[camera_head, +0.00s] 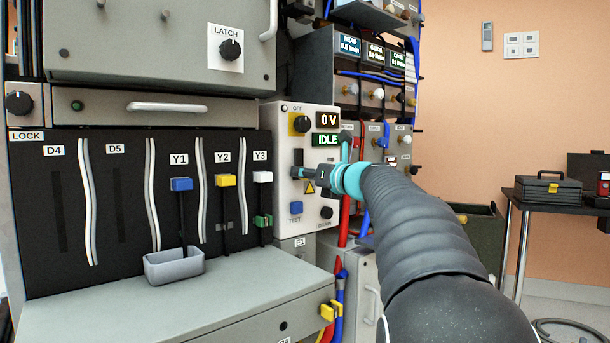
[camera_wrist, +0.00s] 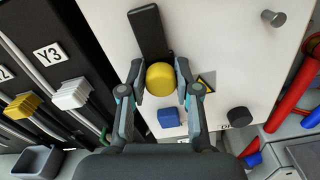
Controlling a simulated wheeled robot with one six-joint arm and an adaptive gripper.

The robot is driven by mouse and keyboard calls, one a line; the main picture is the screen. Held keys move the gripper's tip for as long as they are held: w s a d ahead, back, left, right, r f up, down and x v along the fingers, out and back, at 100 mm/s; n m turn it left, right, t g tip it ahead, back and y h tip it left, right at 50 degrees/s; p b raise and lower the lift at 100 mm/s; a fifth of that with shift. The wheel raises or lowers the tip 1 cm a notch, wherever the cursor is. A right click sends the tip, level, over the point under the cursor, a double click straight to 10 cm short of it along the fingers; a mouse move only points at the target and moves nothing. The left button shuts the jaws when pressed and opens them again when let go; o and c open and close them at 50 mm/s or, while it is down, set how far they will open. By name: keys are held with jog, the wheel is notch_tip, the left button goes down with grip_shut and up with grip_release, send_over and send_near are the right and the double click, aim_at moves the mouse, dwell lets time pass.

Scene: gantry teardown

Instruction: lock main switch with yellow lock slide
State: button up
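The main switch panel (camera_head: 285,215) is light grey, with displays reading 0 V and IDLE. Its switch (camera_head: 301,124) is a dark knob on a yellow plate below the word OFF. A yellow round knob (camera_wrist: 160,78), apparently the lock slide's handle, sits at the lower end of a dark upright strip (camera_wrist: 150,32) in the wrist view. My gripper (camera_wrist: 160,70) has one finger on each side of this knob, very close to it. I cannot tell whether they touch it. In the head view my gripper (camera_head: 312,174) is against the panel front and largely hides the knob.
A blue TEST button (camera_wrist: 169,117) and a black DRAIN knob (camera_wrist: 238,117) sit close below my fingers. A metal peg (camera_wrist: 273,18) is at upper right. Left are the Y1 (camera_head: 181,184), Y2 (camera_head: 226,180) and Y3 (camera_head: 262,177) handles. Red and blue hoses (camera_head: 343,285) run at right.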

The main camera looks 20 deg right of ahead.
aim_at(301, 157)
grip_shut()
notch_tip(301, 157, up, 4)
jog(key=p, duration=0.4)
jog(key=shift+d, duration=0.1)
jog(key=shift+r, duration=0.1)
jog(key=o, duration=1)
grip_release()
jog(key=shift+c, duration=0.2)
jog(key=v, duration=1.2)
